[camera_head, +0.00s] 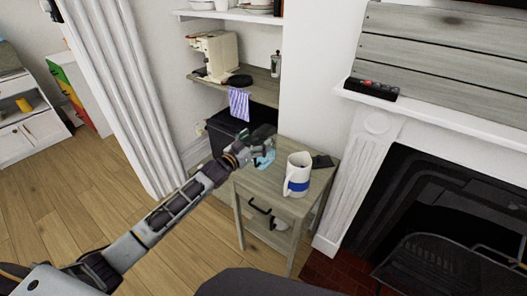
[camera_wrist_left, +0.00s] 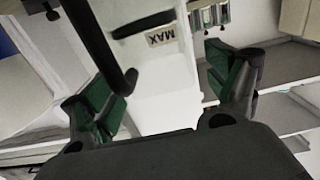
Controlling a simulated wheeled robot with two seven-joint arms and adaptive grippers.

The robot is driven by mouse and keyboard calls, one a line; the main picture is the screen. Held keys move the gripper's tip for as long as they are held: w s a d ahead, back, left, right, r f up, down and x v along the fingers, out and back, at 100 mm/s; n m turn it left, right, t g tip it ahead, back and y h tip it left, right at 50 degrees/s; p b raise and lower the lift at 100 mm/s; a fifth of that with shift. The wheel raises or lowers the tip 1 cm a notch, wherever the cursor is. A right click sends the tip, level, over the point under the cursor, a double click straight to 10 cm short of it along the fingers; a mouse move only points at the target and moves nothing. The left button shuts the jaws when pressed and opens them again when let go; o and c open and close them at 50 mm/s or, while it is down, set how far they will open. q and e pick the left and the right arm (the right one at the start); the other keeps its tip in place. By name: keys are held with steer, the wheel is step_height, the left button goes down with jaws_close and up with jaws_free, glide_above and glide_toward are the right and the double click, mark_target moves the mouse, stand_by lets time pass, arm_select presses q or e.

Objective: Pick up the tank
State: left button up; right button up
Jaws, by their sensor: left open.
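A white jug-like vessel with a blue band (camera_head: 297,175), which looks like the tank, stands upright on a small wooden side table (camera_head: 240,181). My left gripper (camera_head: 262,143) is just to its left, above the table's back left part. In the left wrist view a white body marked MAX (camera_wrist_left: 165,75), probably the tank, shows between the spread green-padded fingers of the left gripper (camera_wrist_left: 170,92). A black bar crosses in front of it. I cannot tell whether either finger touches it. My right gripper is not in view.
A dark phone-like item (camera_head: 322,161) and a light blue item (camera_head: 265,158) lie on the table. A black bin (camera_head: 222,132) stands behind. Shelves with a cream coffee machine (camera_head: 215,55) are above; the fireplace (camera_head: 430,205) is at right. Wooden floor is clear at left.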

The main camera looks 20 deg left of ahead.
arm_select(q)
steer(key=shift+x, duration=0.9)
steer(key=shift+w+d, duration=0.15)
steer(key=shift+w, duration=0.15)
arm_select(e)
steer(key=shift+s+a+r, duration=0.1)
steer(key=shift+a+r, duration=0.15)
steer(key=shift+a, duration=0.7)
